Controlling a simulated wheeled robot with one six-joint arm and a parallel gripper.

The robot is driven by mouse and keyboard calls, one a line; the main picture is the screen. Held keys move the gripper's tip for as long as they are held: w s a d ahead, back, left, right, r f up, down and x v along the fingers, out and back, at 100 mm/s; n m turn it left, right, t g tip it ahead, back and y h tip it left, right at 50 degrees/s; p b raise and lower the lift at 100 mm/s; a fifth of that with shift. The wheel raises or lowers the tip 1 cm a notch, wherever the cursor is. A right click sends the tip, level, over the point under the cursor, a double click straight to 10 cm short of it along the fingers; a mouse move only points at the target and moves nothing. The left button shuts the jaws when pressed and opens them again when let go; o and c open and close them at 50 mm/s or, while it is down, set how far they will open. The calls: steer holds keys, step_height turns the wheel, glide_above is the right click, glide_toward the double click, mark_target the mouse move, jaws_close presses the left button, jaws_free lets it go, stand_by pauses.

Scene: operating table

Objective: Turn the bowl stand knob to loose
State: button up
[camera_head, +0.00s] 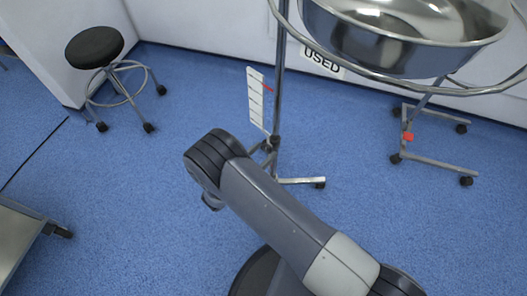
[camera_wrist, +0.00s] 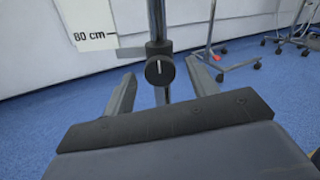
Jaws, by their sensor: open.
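The bowl stand's knob (camera_wrist: 159,71) is a round black dial with a white line on it, near the middle of the wrist view. The line stands close to upright. The knob sits on the stand's vertical pole (camera_wrist: 157,22), below a dark collar. My gripper (camera_wrist: 162,78) is open, with one finger to each side of the knob and apart from it. In the head view the steel bowl (camera_head: 405,30) sits in a ring atop the pole (camera_head: 279,95). In that view my arm shows, but the gripper tips and the knob cannot be made out.
A white height scale (camera_wrist: 87,22) marked 80 cm stands left of the pole. A black stool (camera_head: 95,47) is at the far left. A wheeled frame (camera_head: 435,165) stands at the right. A table edge (camera_head: 22,235) is at lower left. Blue floor is clear between.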

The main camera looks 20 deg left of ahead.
steer(key=shift+w+d, duration=0.15)
steer(key=shift+w, duration=0.3)
steer(key=c, duration=1)
steer(key=shift+o, duration=0.2)
